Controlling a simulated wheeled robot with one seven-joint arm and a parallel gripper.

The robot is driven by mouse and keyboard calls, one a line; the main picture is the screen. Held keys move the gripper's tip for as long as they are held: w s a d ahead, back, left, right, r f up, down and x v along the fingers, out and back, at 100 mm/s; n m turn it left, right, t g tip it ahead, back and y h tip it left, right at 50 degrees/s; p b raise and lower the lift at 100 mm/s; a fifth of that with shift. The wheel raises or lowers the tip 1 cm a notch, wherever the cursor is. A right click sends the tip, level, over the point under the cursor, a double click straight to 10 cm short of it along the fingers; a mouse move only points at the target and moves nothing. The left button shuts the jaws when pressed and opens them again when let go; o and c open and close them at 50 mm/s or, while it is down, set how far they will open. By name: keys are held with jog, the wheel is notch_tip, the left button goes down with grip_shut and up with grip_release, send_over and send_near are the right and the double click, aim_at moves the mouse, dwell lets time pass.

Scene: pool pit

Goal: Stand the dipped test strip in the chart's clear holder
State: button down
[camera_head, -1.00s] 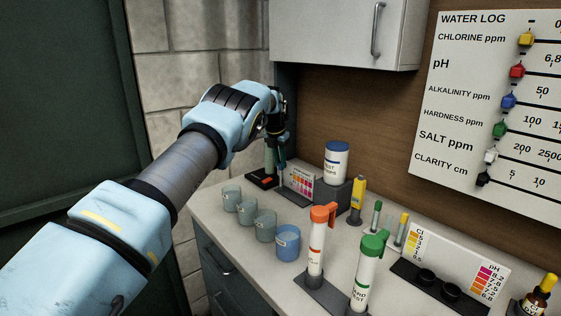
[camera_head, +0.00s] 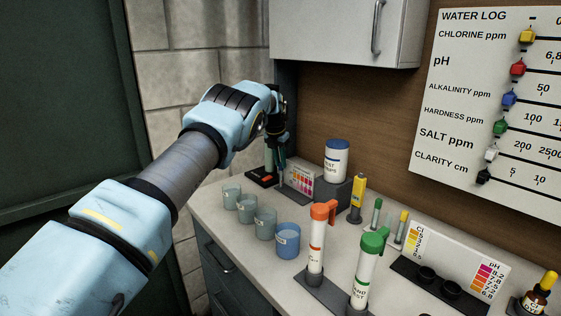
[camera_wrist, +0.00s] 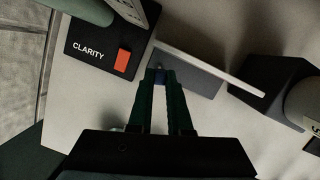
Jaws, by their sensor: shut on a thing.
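My gripper (camera_head: 281,160) is at the far end of the counter, pointing down just beside the left end of the small strip chart (camera_head: 301,181) with coloured squares. In the wrist view the two dark green fingers of my gripper (camera_wrist: 160,82) are shut on the test strip, which shows only as a small blue bit (camera_wrist: 160,73) between the tips. The chart (camera_wrist: 212,67) appears there nearly edge-on, on its grey base (camera_wrist: 190,77). The strip is over the left end of this base. The clear holder cannot be made out, and whether the strip touches it cannot be told.
A black CLARITY base (camera_wrist: 103,45) with an orange block and a tube is close at left. The strips tub (camera_head: 337,160) on a grey block stands right of the chart. Several cups (camera_head: 245,208) line the counter front. A wall cabinet (camera_head: 345,35) hangs above.

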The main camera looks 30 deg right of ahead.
jog(key=shift+f, duration=0.1)
jog(key=c, duration=0.8)
grip_release()
jog(key=shift+o, duration=0.2)
notch_tip(320, 180, up, 3)
jog(key=shift+f+p, duration=0.1)
jog(key=shift+p, duration=0.95)
jog(key=shift+r, duration=2.2)
